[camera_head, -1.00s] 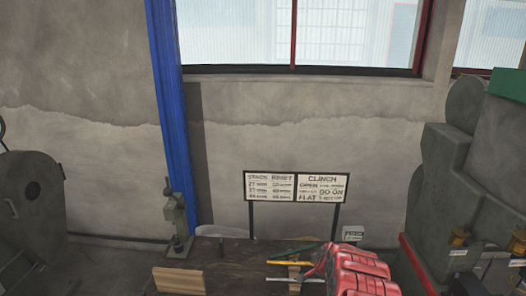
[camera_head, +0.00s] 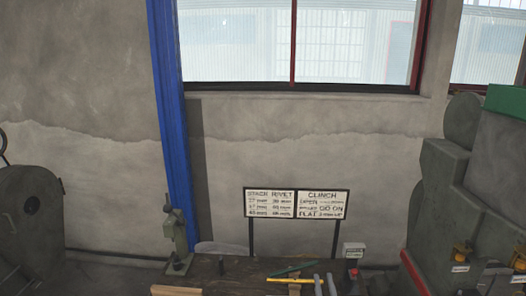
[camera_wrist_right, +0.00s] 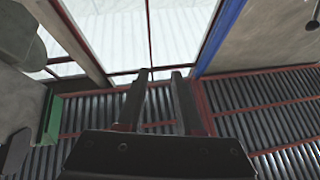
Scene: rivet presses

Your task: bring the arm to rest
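My right gripper (camera_wrist_right: 160,73) shows in the right wrist view. Its two dark fingers stand apart with a clear gap between them, and nothing is held there. Beyond the fingers are the window and dark ribbed panels framed by red beams, away from the bench. In the head view I cannot make out the right gripper clearly. My left gripper shows in neither view.
A dark workbench (camera_head: 230,268) with tools stands at the bottom of the head view. Behind it is a sign board (camera_head: 297,203). A blue post (camera_head: 172,130) rises at left. A big grey-green press (camera_head: 440,205) stands at right.

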